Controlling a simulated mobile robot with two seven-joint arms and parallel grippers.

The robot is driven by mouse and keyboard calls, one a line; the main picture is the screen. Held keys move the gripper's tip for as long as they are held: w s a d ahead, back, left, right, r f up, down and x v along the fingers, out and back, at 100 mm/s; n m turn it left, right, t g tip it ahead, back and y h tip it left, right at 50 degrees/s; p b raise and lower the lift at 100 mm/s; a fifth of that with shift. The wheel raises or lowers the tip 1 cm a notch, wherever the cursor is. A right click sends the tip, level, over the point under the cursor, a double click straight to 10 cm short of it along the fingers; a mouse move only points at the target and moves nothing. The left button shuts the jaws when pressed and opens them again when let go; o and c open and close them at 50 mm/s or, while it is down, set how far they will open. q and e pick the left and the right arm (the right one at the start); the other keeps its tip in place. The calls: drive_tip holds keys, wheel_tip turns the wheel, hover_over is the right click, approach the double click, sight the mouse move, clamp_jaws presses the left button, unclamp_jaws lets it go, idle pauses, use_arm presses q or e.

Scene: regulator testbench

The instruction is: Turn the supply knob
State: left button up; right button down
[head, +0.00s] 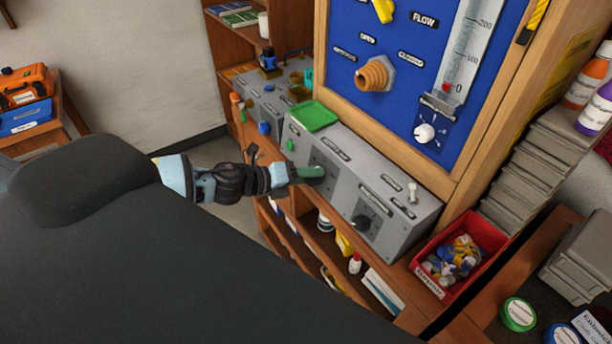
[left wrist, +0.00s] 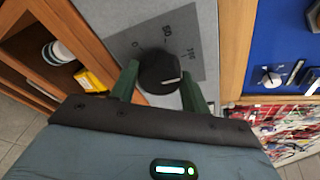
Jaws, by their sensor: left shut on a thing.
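A black knob (left wrist: 160,74) sits on a grey dial plate with printed numbers (left wrist: 203,62) in the left wrist view. My left gripper (head: 312,172) has its green fingers on either side of this knob and is shut on it. In the head view, the gripper reaches the front of the long grey bench unit (head: 405,233) at its left dial, and the gripped knob is hidden there. A second black knob (head: 362,222) stands free on the right part of the same unit. I cannot read which label belongs to the gripped knob. My right gripper is not in view.
A blue panel (head: 400,100) with a brass fitting (head: 375,74) and a gauge tube rises behind the unit. A green tray (head: 313,116) lies on top of it. A red bin (head: 447,287) of caps stands at right. Open shelves (head: 315,235) lie below.

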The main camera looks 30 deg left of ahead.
use_arm(q)
drive_tip(key=o, duration=1)
drive_tip(key=shift+s, duration=0.1)
drive_tip(key=shift+v, duration=3.8)
drive_tip(key=shift+a, duration=0.1)
drive_tip(key=shift+f, duration=0.1)
drive_tip(key=s+d+f+n+y, duration=0.2)
drive_tip(key=s+d+f+n, duration=0.2)
drive_tip(key=n, duration=0.5)
drive_tip(key=s+d+f+n+g+y, duration=0.1)
drive_tip(key=s+d+f+n+y, duration=0.1)
drive_tip(key=s+d+f+n, duration=0.3)
drive_tip(key=s+d+f+n+g+y, duration=0.1)
drive_tip(key=s+d+f+n, duration=0.4)
drive_tip(key=s+f+n, duration=0.6)
wheel_tip(320, 180, down, 3)
drive_tip(key=shift+s+n+y, duration=0.1)
drive_tip(key=shift+n+y, duration=0.15)
drive_tip(key=shift+n, duration=0.7)
drive_tip(key=shift+s+r+n+y, duration=0.1)
drive_tip(key=shift+n+y, duration=0.15)
drive_tip(key=shift+n, duration=0.7)
